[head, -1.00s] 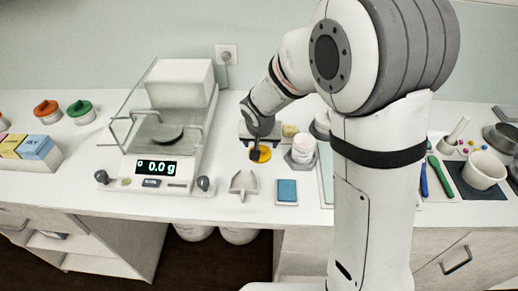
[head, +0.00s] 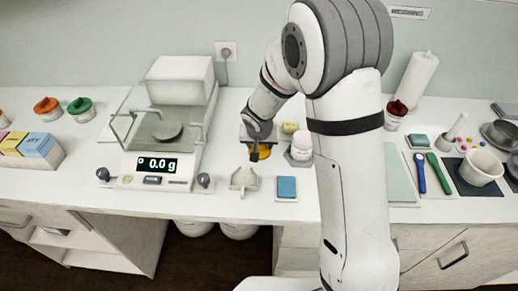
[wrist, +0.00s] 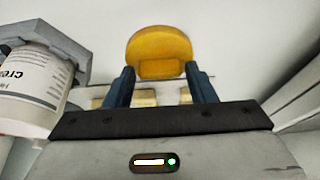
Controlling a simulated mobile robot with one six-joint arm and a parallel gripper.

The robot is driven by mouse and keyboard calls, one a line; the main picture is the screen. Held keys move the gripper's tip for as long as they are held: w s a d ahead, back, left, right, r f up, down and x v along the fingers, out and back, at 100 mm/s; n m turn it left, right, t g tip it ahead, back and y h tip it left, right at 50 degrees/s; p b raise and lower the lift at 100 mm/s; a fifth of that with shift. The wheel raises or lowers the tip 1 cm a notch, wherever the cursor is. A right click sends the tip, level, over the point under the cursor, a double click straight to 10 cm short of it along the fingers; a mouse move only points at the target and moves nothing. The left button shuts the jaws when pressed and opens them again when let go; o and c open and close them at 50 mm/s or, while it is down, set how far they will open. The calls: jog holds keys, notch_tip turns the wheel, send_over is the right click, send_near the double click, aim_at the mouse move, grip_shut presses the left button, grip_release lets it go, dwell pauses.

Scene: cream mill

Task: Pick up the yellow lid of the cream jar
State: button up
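The yellow lid (head: 264,152) lies on the white bench and is partly hidden by my gripper (head: 254,153) in the head view. In the wrist view the lid (wrist: 158,43) is a round yellow disc with a raised grip facing me. My gripper's two blue fingers (wrist: 160,72) stand apart, one on each side of that grip, with the tips near the lid's edge. I see no clear contact. The white cream jar (head: 301,146) stands just right of the lid in a grey holder; its label shows in the wrist view (wrist: 30,85).
A balance (head: 165,145) reading 0.0 g stands to the left. A pale scoop-like piece (head: 243,180) and a blue pad (head: 287,187) lie in front of the lid. A small yellow block (head: 290,127) is behind it. A mortar (head: 481,168) and tools are at the right.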

jog(key=c, duration=0.7)
jog(key=shift+o, duration=0.2)
